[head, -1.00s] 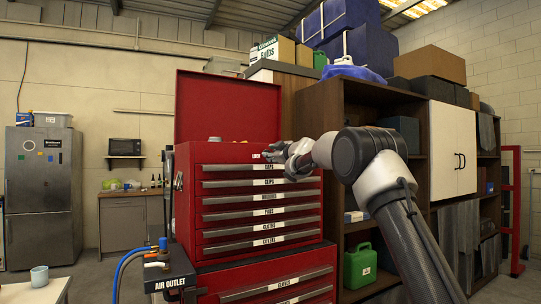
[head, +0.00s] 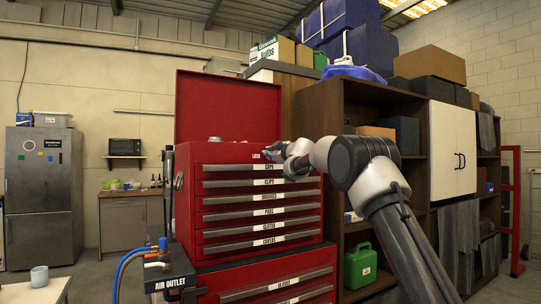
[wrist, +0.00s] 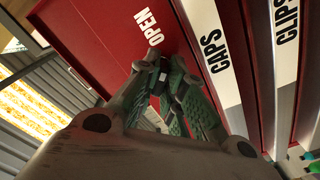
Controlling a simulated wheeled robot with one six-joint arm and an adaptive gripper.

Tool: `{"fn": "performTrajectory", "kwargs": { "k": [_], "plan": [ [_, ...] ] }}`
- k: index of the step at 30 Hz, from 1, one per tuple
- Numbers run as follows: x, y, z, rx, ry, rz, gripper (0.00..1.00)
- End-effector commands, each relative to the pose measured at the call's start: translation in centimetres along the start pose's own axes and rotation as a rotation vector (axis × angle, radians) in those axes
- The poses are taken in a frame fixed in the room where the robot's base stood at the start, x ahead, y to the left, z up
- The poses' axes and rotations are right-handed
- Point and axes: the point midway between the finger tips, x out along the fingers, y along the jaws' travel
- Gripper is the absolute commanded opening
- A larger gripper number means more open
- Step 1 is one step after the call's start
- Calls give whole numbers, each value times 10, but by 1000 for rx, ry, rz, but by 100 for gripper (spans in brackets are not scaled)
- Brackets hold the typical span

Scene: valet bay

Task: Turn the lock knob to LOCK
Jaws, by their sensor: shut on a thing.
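The red tool chest (head: 232,152) stands with its lid raised. A white LOCK label (head: 257,156) shows on its top front strip, left of my gripper (head: 276,152). In the wrist view, my gripper (wrist: 162,78) has its green-padded fingers closed together at the red strip, beside the white OPEN label (wrist: 148,26). It is shut on the lock knob, which the fingers almost fully hide. I cannot tell which way the knob points. The drawer labelled CAPS (head: 264,167) lies just below.
A brown shelf unit (head: 332,115) stands close on the right, behind my arm, with a green can (head: 360,268) low down. The floor farther left looks clear.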

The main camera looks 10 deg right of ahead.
Motion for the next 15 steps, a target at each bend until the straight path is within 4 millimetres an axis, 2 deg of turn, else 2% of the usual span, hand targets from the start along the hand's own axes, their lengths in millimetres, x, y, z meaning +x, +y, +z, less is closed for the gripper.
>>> {"fn": "performTrajectory", "kwargs": {
  "k": [8, 15],
  "plan": [
    [0, -1, 0, 144, -1, -1, 0],
    [0, -1, 0, 358, -1, -1, 0]
  ]
}}
